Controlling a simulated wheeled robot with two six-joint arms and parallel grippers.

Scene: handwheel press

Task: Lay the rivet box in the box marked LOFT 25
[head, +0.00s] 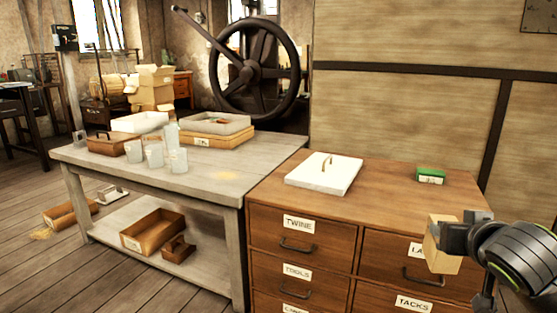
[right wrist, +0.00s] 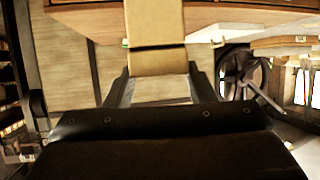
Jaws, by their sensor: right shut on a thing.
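My right gripper (head: 466,236) is shut on a small tan box (head: 440,246), held in the air in front of the drawer cabinet at the right. In the right wrist view the box (right wrist: 155,30) sits between the fingers (right wrist: 160,85), with a dark band across it. I cannot read a mark on it, so I cannot tell for sure that it is the rivet box. No LOFT 25 mark is legible. An open wooden box (head: 130,243) with a small pale label lies on the grey table's lower shelf. My left gripper is not in view.
The drawer cabinet (head: 300,255) bears a white lidded slab (head: 312,181) and a green box (head: 431,174), with clear wood between. The grey table (head: 215,185) holds glass jars (head: 154,155), trays (head: 216,122) and a brown box (head: 105,145). Another wooden box (head: 62,216) lies on the floor.

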